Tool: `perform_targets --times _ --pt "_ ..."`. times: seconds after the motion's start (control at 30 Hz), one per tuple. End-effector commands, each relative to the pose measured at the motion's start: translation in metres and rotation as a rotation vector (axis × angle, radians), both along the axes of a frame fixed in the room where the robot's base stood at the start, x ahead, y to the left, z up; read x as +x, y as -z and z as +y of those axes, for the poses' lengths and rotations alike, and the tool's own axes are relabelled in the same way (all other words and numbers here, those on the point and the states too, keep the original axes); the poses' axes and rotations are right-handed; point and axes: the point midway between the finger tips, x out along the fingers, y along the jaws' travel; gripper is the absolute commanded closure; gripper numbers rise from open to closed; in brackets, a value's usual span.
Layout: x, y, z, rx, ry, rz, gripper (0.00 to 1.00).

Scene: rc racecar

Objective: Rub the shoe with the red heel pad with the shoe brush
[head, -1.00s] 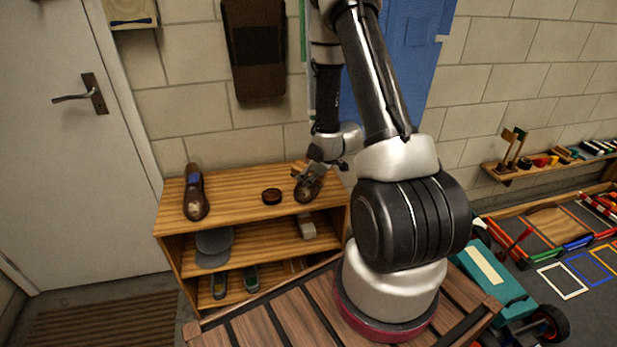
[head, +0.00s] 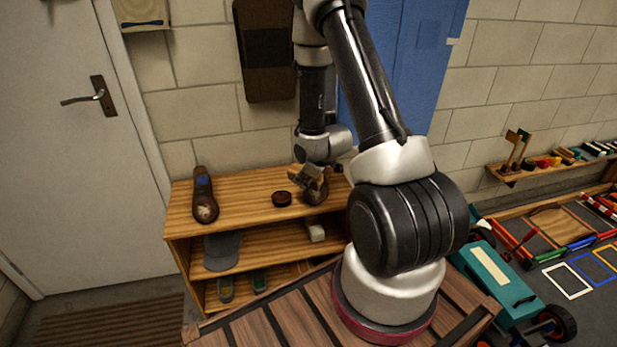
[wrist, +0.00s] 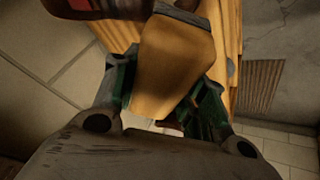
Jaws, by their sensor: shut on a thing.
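My gripper (head: 307,178) is shut on the shoe brush, whose tan wooden body (wrist: 175,65) fills the space between my fingers in the wrist view. The brush is right at the brown shoe (head: 319,195) on the right of the shelf top. Dark brown shoe leather with a red patch (wrist: 80,5) shows at the top of the wrist view, beside the brush's far end. Another brown shoe (head: 204,208), with a blue heel pad (head: 202,181), stands on the left of the shelf top.
A small round dark tin (head: 282,199) sits on the wooden shelf (head: 240,184) between the shoes. Lower shelves hold a grey cap (head: 222,252), a pale block (head: 316,232) and another pair of shoes (head: 258,281). The wall is close behind the shelf.

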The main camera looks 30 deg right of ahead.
Motion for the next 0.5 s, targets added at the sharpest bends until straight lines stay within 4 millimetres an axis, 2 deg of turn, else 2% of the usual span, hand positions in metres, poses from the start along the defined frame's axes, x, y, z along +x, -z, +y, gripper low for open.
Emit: perform_targets --times 0.5 --pt "0.011 0.047 -0.009 -0.004 0.002 0.003 0.88"
